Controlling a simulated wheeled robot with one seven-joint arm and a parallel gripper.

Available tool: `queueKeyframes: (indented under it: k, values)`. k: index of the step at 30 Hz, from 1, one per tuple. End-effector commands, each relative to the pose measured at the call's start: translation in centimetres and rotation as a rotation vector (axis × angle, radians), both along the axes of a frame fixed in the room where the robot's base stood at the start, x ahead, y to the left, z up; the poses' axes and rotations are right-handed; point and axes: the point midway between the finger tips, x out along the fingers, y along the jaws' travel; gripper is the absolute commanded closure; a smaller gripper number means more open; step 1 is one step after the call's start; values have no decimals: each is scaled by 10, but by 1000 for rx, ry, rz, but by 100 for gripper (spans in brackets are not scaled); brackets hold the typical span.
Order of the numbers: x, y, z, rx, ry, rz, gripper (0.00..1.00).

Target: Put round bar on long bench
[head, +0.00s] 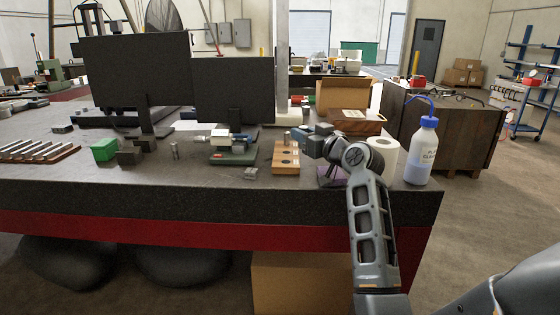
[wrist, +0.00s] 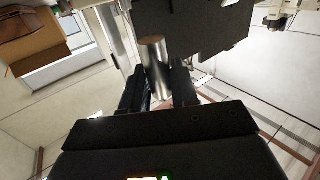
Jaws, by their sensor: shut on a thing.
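The round bar is a short, shiny metal cylinder. In the wrist view the round bar (wrist: 156,65) stands between the two dark fingers, and my gripper (wrist: 158,85) is shut on it. In the head view the round bar (head: 286,137) looks upright, at the top of a wooden block with dark holes (head: 286,168). I cannot tell whether it touches the block. My gripper (head: 296,137) reaches it from the right, partly hidden by my arm. The long bench (head: 200,196) has a dark speckled top and a red front panel.
Two black monitors (head: 135,70) stand behind. A green device (head: 232,157) and small metal pieces (head: 175,151) lie left of the block. A paper roll (head: 383,153) and wash bottle (head: 420,155) stand right of my arm. The bench's front left-centre is clear.

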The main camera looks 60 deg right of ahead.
Motion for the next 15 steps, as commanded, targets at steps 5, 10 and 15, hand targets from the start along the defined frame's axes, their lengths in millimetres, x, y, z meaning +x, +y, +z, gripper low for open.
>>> queueKeyframes:
  k: [5, 10, 15]
  values:
    - [19, 32, -20, 1, 2, 4, 100]
    - [30, 48, -32, -1, -1, 1, 100]
    - [32, 51, -44, 1, 0, 0, 100]
